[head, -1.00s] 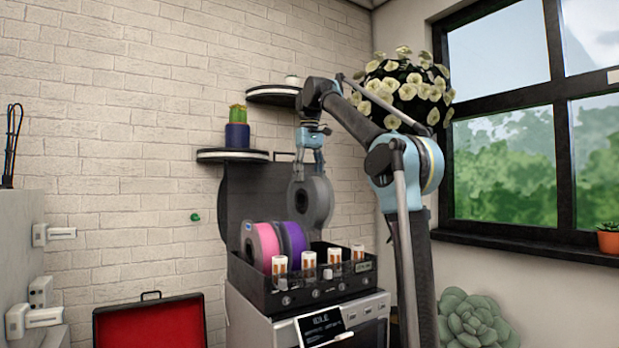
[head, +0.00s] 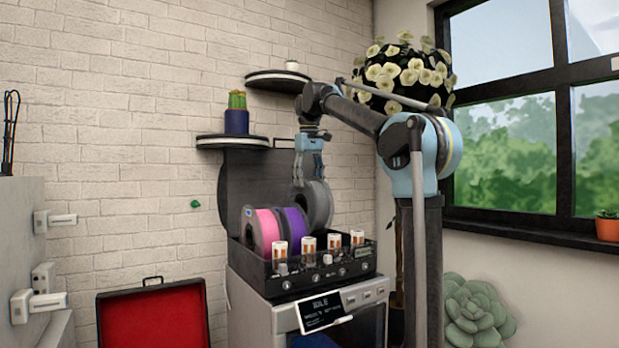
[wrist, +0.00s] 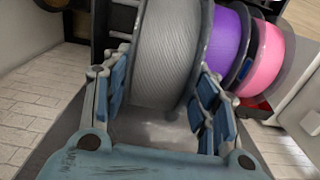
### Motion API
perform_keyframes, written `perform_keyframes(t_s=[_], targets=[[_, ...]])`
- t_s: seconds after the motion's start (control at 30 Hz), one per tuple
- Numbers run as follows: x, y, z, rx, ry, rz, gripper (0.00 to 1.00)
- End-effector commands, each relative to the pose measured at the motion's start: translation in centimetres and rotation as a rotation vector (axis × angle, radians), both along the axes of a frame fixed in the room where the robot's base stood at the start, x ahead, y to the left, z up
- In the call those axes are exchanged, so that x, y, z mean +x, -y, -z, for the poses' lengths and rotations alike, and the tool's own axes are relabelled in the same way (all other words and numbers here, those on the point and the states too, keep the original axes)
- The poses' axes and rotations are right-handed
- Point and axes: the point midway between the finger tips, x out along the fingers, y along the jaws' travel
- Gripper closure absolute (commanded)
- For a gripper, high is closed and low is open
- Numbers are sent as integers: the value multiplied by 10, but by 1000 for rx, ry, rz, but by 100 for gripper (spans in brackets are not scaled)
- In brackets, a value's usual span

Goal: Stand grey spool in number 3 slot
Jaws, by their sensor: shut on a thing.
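The grey spool (head: 319,206) hangs upright from my gripper (head: 311,182), over the black open spool box (head: 352,266), just right of the purple spool (head: 293,224). The pink spool (head: 264,229) stands in the box left of the purple one. In the wrist view my gripper (wrist: 165,95) is shut on the grey spool (wrist: 170,45), one padded finger on each side. The purple (wrist: 222,45) and pink (wrist: 266,60) spools are beyond it to the right. The spool's lower edge is near the box; whether it touches is unclear. Slot numbers are not readable.
The box's raised lid (head: 250,190) stands behind. Several white-and-orange cylinders (head: 308,247) line its front. Dark shelves (head: 232,142) are on the wall above left, one with a potted cactus (head: 237,115). A red-lined case (head: 155,315) lies open at lower left.

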Motion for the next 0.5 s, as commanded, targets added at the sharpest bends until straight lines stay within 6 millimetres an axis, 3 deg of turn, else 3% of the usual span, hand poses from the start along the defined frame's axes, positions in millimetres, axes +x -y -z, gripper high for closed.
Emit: perform_keyframes(t_s=[0.5], targets=[[0, 0, 36, 0, 0, 0, 100]])
